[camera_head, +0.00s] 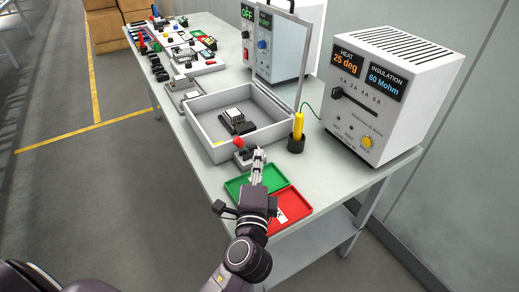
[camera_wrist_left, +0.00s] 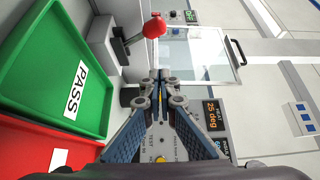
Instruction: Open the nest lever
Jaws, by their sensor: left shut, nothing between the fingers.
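The lever has a red knob (camera_head: 238,142) and stands on a small grey base (camera_head: 244,158) at the near wall of the light grey test box (camera_head: 205,128). The knob (camera_wrist_left: 154,27) and its metal stem (camera_wrist_left: 134,39) also show in the left wrist view. A dark part with a pale top (camera_head: 235,121) sits inside the box. My left gripper (camera_head: 258,152) is shut and empty, just right of the lever base in the head view. In the wrist view its closed fingertips (camera_wrist_left: 160,77) are apart from the knob. My right gripper is not in view.
The box's clear lid (camera_head: 287,62) stands raised. A yellow-handled tool (camera_head: 298,127) stands in a black holder right of the box. Green (camera_head: 238,187) and red (camera_head: 290,208) trays lie near my gripper. The white tester (camera_head: 385,95) stands at right; parts crowd the far table.

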